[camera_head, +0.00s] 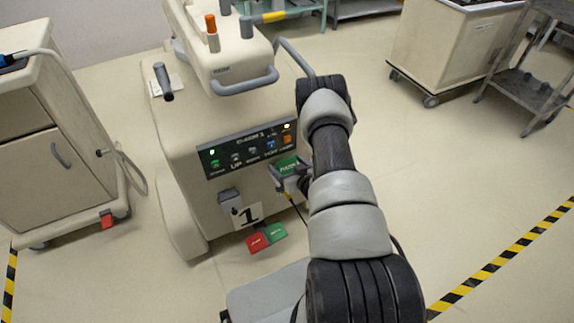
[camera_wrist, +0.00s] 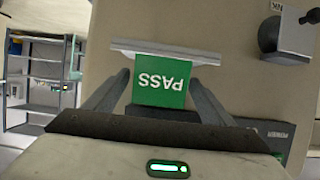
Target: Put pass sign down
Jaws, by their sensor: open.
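The green PASS sign (camera_wrist: 160,82) appears upside down in the wrist view, between the two fingers of my gripper (camera_wrist: 158,92). My gripper is open, with one finger on each side of the sign; I cannot tell if either finger touches it. A pale grey ledge (camera_wrist: 165,50) runs along the sign's far edge. In the head view the green sign (camera_head: 288,164) shows at my gripper (camera_head: 290,178), in front of the covered cart (camera_head: 185,195) and just below its button panel (camera_head: 245,150). My arm hides part of the cart's right side.
A grey box (camera_head: 230,200) and a plate marked 1 (camera_head: 247,214) are on the cart's front. Red (camera_head: 257,243) and green (camera_head: 276,232) tags sit below. A cabinet (camera_head: 45,150) stands left and another cart (camera_head: 455,45) back right. Open floor lies right.

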